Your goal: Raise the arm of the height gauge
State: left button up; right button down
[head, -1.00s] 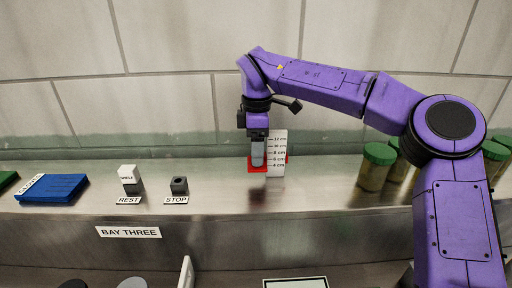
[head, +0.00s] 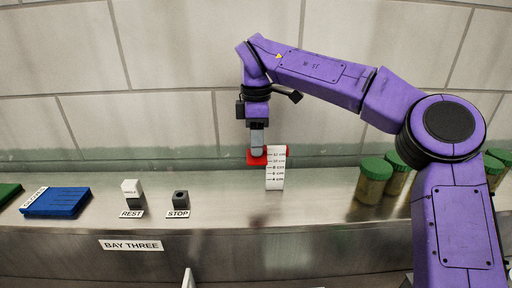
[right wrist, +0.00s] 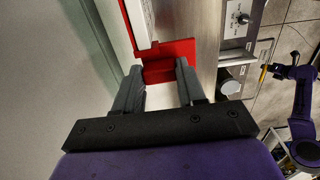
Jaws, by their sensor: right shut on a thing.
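The height gauge's white scale (head: 275,170) stands upright on the steel ledge, with cm marks. Its red arm (head: 257,157) is raised above the ledge, near the upper marks of the scale. My right gripper (head: 257,150) reaches down from above and is shut on the red arm. In the right wrist view both fingers (right wrist: 159,80) are at a red block (right wrist: 158,72) of the arm, beside the white scale (right wrist: 139,22). My left arm's end (right wrist: 284,72) shows small at the right of the right wrist view; its fingers are too small to read.
A blue case (head: 58,202) lies at the left. Green-lidded jars (head: 372,181) stand at the right. The ledge between the dark block and the gauge is clear.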

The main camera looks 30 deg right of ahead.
jog(key=shift+r, duration=0.25)
jog(key=c, duration=0.6)
grip_release()
jog(key=shift+c, duration=0.2)
notch_tip(320, 180, up, 10)
jog(key=p, duration=0.1)
jog(key=shift+r, duration=0.25)
